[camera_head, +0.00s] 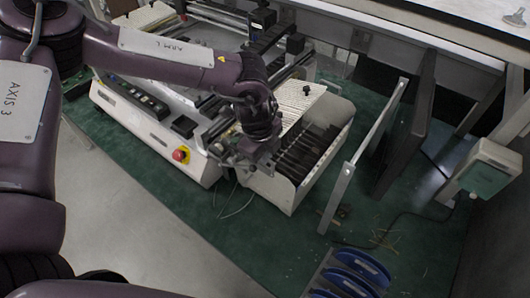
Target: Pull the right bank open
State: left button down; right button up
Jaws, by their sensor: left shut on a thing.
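The right bank (290,191) is a white, open-topped bin with a row of dark slotted dividers, at the right front of a white bench machine. It stands out from the machine's body, and its inside shows. My left gripper (243,158) is at the bank's left front edge, shut on the bank. The arm's wrist hides the exact place of contact. My right gripper is not in view.
A pale upright frame (355,160) and dark panels (410,130) stand to the right. Blue discs (360,264) lie at the bottom. Thin cables lie on the green surface (260,245).

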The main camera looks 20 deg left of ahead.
pick_arm(q)
jog(key=s+d, duration=0.2)
jog(key=d, duration=0.4)
jog(key=shift+s+d, duration=0.15)
jog(key=shift+d, duration=0.05)
jog(key=c, duration=1.5)
grip_release()
jog(key=shift+a, duration=0.1)
jog(key=r+b, duration=0.1)
jog(key=r, duration=0.1)
jog(key=s+r, duration=0.1)
jog(key=r, duration=0.2)
jog(key=r+b, duration=0.1)
jog(key=r, duration=0.1)
jog(key=shift+s+a+r+b, duration=0.25)
jog(key=shift+r+b, duration=0.05)
jog(key=shift+r, duration=0.1)
